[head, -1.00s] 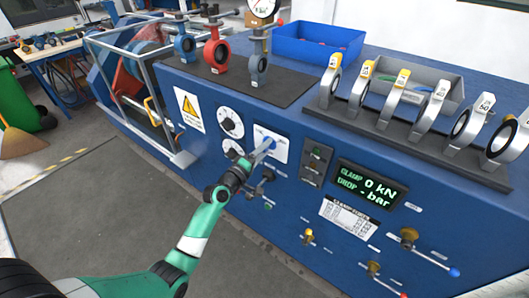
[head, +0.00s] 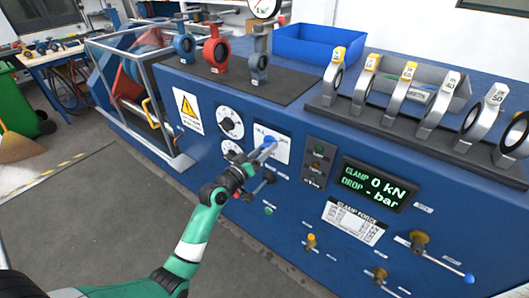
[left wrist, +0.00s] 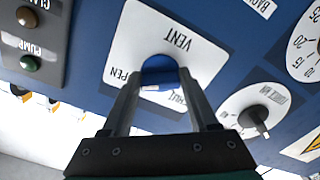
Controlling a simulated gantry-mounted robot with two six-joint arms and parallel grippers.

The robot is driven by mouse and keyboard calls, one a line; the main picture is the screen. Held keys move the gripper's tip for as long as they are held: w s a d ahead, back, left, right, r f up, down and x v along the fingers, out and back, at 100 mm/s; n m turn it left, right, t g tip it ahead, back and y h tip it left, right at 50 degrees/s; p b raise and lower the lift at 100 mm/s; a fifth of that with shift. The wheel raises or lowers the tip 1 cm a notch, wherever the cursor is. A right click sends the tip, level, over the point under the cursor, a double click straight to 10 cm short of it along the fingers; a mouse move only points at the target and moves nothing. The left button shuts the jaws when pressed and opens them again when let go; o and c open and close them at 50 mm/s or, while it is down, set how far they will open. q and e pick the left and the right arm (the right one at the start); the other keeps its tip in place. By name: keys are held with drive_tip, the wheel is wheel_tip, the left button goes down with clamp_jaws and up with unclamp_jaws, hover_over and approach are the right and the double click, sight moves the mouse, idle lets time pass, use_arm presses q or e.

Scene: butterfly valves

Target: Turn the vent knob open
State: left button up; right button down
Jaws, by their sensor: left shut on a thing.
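The vent knob is a round blue knob (left wrist: 159,68) on a white plate (left wrist: 192,28) marked VENT, with OPEN and SHUT lettering partly hidden. In the head view the knob (head: 271,138) sits on the front of the blue bench, on its white plate (head: 283,152). My left gripper (head: 265,148) reaches it from the lower left. In the left wrist view my left gripper (left wrist: 160,82) has a finger on each side of the knob and is shut on it. The fingers cover part of the lettering. My right gripper is in neither view.
A button box (head: 318,162) and a green-lettered display (head: 374,184) are to the right. Valves stand on the bench top. The floor in front is clear.

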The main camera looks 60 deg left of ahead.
use_arm(q)
drive_tip(key=shift+m, duration=0.3)
drive_tip(key=o, duration=1.4)
drive_tip(key=p+v, duration=0.2)
drive_tip(key=v, duration=0.9)
drive_tip(key=shift+s+d, duration=0.15)
drive_tip(key=shift+s, duration=0.15)
